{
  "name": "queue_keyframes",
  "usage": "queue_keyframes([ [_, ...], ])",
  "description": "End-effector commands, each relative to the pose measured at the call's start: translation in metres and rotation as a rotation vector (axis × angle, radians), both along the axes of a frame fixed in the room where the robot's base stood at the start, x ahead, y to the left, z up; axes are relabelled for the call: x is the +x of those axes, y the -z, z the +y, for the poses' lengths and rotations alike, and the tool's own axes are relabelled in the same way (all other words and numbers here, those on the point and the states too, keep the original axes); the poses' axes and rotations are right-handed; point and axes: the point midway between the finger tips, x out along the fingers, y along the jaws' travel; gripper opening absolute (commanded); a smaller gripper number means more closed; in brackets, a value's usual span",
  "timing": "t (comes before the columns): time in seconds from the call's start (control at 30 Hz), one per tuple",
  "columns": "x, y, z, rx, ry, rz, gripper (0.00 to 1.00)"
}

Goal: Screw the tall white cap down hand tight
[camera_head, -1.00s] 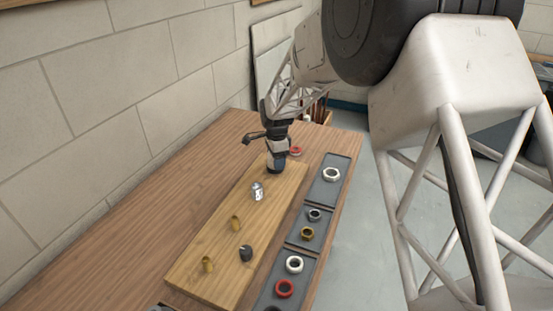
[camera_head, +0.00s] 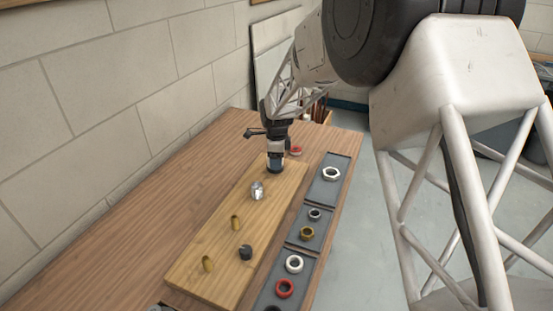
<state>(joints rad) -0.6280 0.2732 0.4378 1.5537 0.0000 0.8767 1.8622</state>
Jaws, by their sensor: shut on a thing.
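My gripper (camera_head: 275,167) points straight down at the far end of the pale wooden board (camera_head: 215,245). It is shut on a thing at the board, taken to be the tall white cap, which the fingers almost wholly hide. I cannot make out the cap's thread, or how far down it sits. A short silvery fitting (camera_head: 257,190) stands on the board just nearer than my gripper, apart from it.
Two brass stubs (camera_head: 236,222) and a dark fitting (camera_head: 246,253) stand nearer on the board. A grey tray (camera_head: 328,186) along the right holds several rings and nuts. A red ring (camera_head: 295,151) lies beyond the board. The left tabletop (camera_head: 135,225) is clear.

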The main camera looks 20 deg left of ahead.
Motion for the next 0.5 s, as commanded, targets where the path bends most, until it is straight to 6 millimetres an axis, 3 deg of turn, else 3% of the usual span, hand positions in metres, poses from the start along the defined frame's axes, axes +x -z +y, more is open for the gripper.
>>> queue_keyframes([
  [0.17,-0.0001,-0.0001,0.0001,0.0,0.043,0.0,0.38],
  [0.5,-0.001,0.0003,0.0,0.0,0.29,-0.001,0.38],
])
